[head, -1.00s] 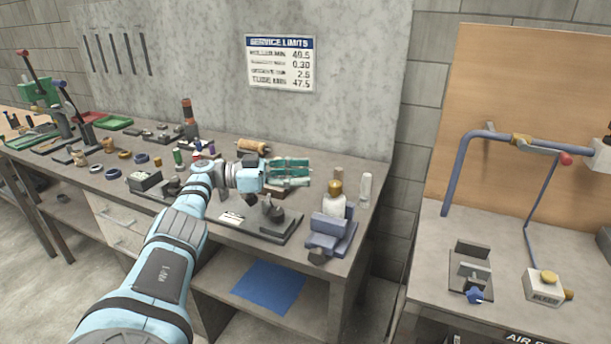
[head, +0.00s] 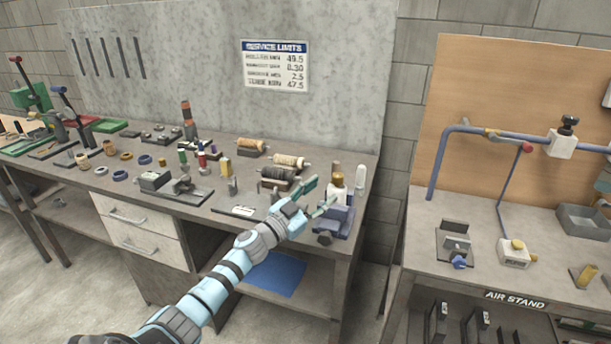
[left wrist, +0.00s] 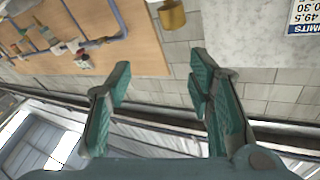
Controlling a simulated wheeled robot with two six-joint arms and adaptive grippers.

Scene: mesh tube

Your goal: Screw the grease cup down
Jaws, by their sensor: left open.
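A brass-coloured cap (head: 337,178), which looks like the grease cup, tops a pale body (head: 335,193) in a blue holder (head: 331,222) at the bench's right end. The brass cap also shows at the top edge of the left wrist view (left wrist: 172,14), cut off by the frame. My left gripper (head: 323,190) has green fingers spread apart, with nothing between them. It is just left of and in front of the cap and partly covers the holder. In the left wrist view the gripper (left wrist: 160,75) points toward the cap, apart from it. My right gripper is not in view.
A pale upright cylinder (head: 360,180) stands close to the right of the cap. Rollers (head: 278,174) lie on the bench to the left. A second bench with a blue pipe frame (head: 437,165) is at the right, across a gap.

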